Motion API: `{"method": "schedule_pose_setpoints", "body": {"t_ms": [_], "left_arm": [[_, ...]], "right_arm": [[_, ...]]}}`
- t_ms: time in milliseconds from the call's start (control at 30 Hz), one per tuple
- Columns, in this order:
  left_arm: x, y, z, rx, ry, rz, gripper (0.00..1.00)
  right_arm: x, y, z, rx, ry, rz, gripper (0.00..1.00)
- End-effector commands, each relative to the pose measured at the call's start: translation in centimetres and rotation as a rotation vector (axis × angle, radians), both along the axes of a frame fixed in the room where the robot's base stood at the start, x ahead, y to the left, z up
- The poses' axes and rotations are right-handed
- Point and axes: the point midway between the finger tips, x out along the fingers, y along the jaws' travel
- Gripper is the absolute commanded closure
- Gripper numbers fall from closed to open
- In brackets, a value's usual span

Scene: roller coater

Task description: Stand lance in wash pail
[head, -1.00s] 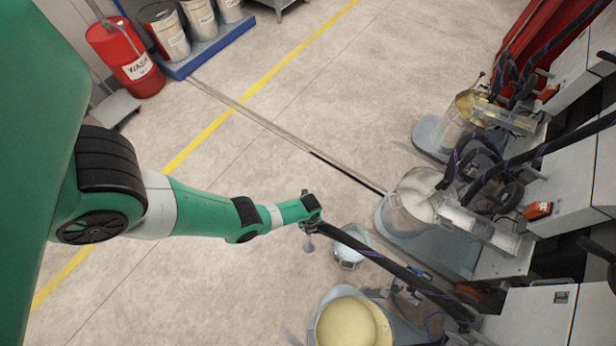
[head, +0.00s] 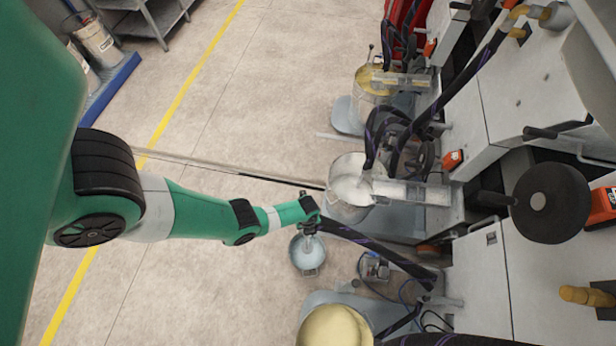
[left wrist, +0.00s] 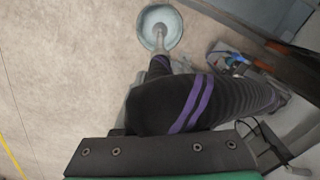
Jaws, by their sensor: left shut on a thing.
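The wash pail (head: 307,273) stands on the floor below my left gripper (head: 311,222) in the head view. It is a small round pail, pale blue inside, and its rim also shows at the top of the left wrist view (left wrist: 143,28). My left gripper is shut on the lance (head: 309,240), a short grey tool pointing down with a thick black hose with purple bands on it. In the left wrist view the lance's end (left wrist: 160,31) overlaps the pail's opening. I cannot tell whether it is above or inside the pail. The hose hides the lance's upper part there.
The hose (head: 370,248) runs right to the machine. A vat of cream liquid (head: 335,328) stands at the bottom, and a drum of white liquid (head: 345,212) behind the pail. A small pump unit (head: 374,267) lies right of the pail. The floor to its left is clear.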

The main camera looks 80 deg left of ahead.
Motion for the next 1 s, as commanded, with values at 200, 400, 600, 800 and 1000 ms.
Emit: {"method": "schedule_pose_setpoints", "body": {"t_ms": [200,400,600,800,1000], "left_arm": [[0.0,0.0,0.0,0.0,0.0,-0.001,1.0],[0.1,0.0,-0.6,0.0,-0.001,-0.001,1.0],[0.1,0.0,-2.7,0.0,-0.001,-0.001,1.0],[0.1,0.0,-5.5,0.0,-0.001,-0.001,1.0],[0.1,0.0,-8.2,0.0,-0.001,-0.001,1.0]], "right_arm": [[0.0,0.0,0.0,0.0,0.0,0.0,0.5],[0.0,0.0,-0.7,0.0,0.0,0.0,0.5],[0.0,0.0,-2.7,0.0,0.0,0.0,0.5],[0.0,0.0,-5.5,0.0,0.0,0.0,0.5],[0.0,0.0,-8.2,0.0,0.0,0.0,0.5]]}}
